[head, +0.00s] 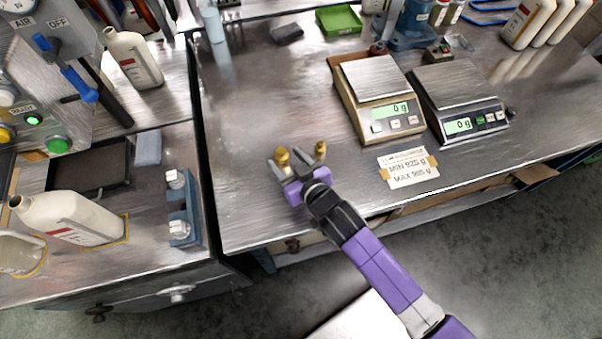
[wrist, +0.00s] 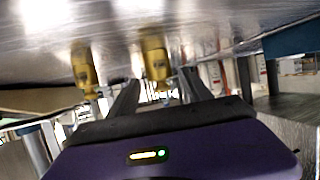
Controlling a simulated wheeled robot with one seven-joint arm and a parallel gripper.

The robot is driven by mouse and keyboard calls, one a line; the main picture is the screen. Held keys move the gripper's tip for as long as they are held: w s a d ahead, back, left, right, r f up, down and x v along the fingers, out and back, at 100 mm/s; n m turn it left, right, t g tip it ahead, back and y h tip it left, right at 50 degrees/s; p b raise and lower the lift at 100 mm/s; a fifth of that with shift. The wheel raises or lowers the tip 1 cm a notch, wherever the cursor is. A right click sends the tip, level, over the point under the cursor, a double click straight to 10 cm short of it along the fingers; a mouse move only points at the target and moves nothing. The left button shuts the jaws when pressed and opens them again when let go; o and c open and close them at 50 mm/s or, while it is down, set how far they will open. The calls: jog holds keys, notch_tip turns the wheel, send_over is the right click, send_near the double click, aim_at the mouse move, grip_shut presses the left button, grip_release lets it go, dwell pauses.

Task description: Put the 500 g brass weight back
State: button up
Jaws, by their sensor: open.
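Two brass weights stand upright on the steel bench in the head view: a larger one (head: 283,156) on the left and a slimmer one (head: 320,150) to its right. No mass marking can be read on either. My gripper (head: 284,163) is open and low over the bench, with its fingers on either side of the larger weight; whether they touch it cannot be told. In the wrist view the picture is turned over; one brass weight (wrist: 155,55) shows between the fingers (wrist: 160,85), and the other (wrist: 85,68) stands outside them.
Two scales, a beige one (head: 377,98) and a black one (head: 460,103), both read 0 g. A paper label (head: 408,167) lies in front of them. A blue holder (head: 190,205) and white bottles (head: 75,217) are on the left bench.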

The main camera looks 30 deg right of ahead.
jog(key=v, duration=0.8)
jog(key=shift+s+r+b, duration=0.15)
jog(key=shift+s+b, duration=0.15)
jog(key=shift+b, duration=0.1)
jog(key=shift+s, duration=0.25)
jog(key=s+r, duration=0.6)
jog(key=s, duration=0.5)
jog(key=s+r+t, duration=0.1)
jog(key=s+r, duration=0.6)
jog(key=s, duration=0.5)
jog(key=shift+d+n+y, duration=0.25)
jog(key=shift+n+y, duration=0.05)
jog(key=shift+y, duration=0.1)
